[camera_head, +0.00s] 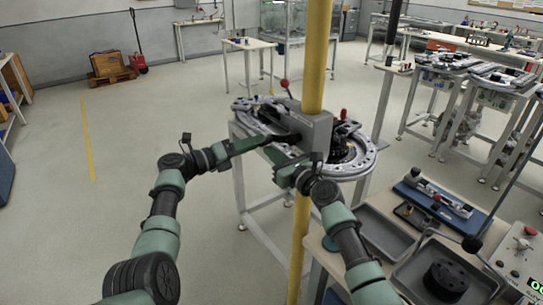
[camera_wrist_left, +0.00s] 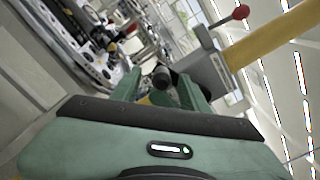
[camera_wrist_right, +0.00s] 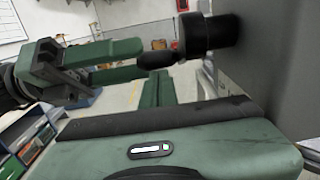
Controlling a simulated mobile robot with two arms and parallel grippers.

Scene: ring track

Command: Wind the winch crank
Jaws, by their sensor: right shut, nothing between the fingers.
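The winch is a grey box (camera_head: 318,130) on a yellow post (camera_head: 316,60), with a red-knobbed lever (camera_head: 285,84) on top. Its crank has a black grip (camera_wrist_right: 157,60) on a black hub (camera_wrist_right: 210,35). My left gripper (camera_head: 267,140) is open, its fingertips level with the free end of the grip. In the left wrist view the grip's round end (camera_wrist_left: 160,75) shows between the spread fingers. My right gripper (camera_head: 271,152) is shut and empty, close below the left one. In the right wrist view its fingers (camera_wrist_right: 155,88) lie below the grip, without clear contact.
A ring track (camera_head: 362,168) on a table stands behind the post. At the right a bench holds grey trays (camera_head: 385,235), a black round part (camera_head: 446,278) and a control box (camera_head: 520,255). The floor at the left is open, with a red pallet jack (camera_head: 138,62) far back.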

